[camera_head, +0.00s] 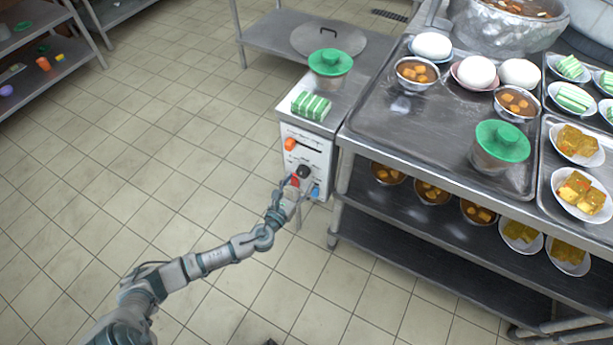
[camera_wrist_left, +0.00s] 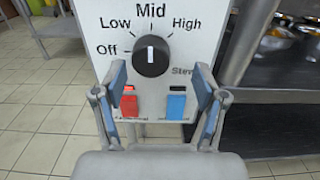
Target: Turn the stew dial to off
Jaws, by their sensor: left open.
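The stew dial (camera_wrist_left: 151,56) is a black round knob with a white pointer line on a white panel. In the left wrist view its pointer is up at Mid, with Off at the left and High at the right. In the head view the dial (camera_head: 303,171) sits low on the front of the control box (camera_head: 308,148). My left gripper (camera_wrist_left: 160,82) is open, its two blue-padded fingers either side of and just below the dial, apart from it. It also shows in the head view (camera_head: 299,183) in front of the panel.
Below the dial are a red switch (camera_wrist_left: 129,105) and a blue switch (camera_wrist_left: 176,107). An orange knob (camera_head: 290,144) is higher on the box. A green-lidded pot (camera_head: 330,84) stands on top. A steel counter (camera_head: 425,148) with food adjoins at right; floor at left is clear.

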